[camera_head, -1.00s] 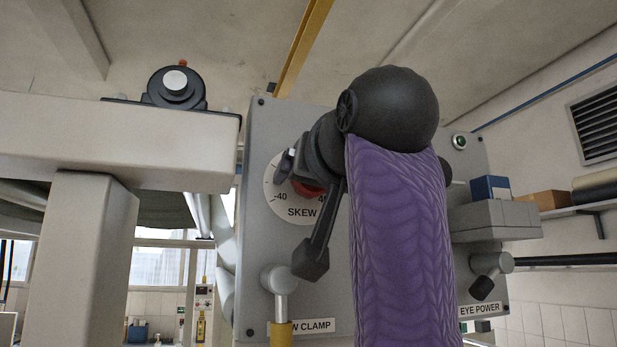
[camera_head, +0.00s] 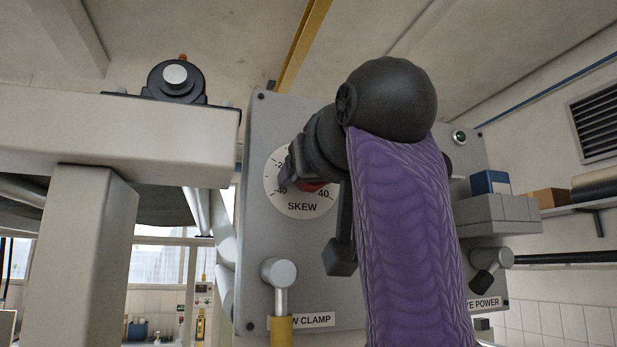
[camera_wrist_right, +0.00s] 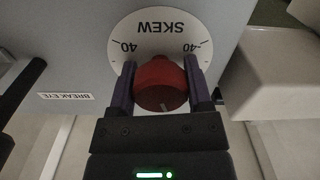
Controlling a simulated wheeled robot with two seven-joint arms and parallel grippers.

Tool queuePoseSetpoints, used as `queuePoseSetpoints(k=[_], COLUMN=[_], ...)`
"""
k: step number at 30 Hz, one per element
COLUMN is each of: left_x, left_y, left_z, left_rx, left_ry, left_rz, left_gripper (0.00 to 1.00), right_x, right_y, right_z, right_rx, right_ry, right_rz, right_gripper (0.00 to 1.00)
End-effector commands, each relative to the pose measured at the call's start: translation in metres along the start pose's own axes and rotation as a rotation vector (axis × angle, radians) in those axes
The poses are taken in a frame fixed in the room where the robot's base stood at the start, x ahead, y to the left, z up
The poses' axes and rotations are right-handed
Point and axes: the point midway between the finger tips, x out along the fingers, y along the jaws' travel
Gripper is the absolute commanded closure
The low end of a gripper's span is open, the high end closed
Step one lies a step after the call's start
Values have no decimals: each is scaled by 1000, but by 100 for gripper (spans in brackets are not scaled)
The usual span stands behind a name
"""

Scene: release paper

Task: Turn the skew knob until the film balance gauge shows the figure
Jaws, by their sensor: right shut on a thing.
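The red skew knob (camera_wrist_right: 160,84) sits in the middle of a white round dial marked SKEW (camera_wrist_right: 150,31), upside down in the right wrist view. A short pale line on the knob points to the picture's bottom there. My right gripper (camera_wrist_right: 162,86) is shut on the knob, one purple finger on each side. In the head view the gripper (camera_head: 298,168) covers much of the dial (camera_head: 300,205), and only a sliver of red knob (camera_head: 312,186) shows. I cannot make out a film balance gauge. My left gripper is not in view.
The grey panel (camera_head: 262,240) also bears a clamp lever (camera_head: 280,274) below the dial and a grey box (camera_head: 495,213) at right. A pale beam (camera_head: 120,145) with a black round device (camera_head: 174,80) on top stands to the left.

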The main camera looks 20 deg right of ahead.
Motion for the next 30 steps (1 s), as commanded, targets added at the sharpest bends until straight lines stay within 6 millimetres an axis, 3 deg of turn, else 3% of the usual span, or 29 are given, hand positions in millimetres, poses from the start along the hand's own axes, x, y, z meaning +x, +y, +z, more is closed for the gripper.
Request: queuePoseSetpoints(k=[18,30], left_x=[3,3], left_y=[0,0], left_z=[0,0], left_rx=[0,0], left_ry=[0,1], left_rz=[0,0], left_gripper=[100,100], right_x=[-1,-1], right_y=[0,0], right_z=[-2,-2], right_rx=[-540,-722], right_ry=[6,7], right_rz=[2,1], right_gripper=[95,95])
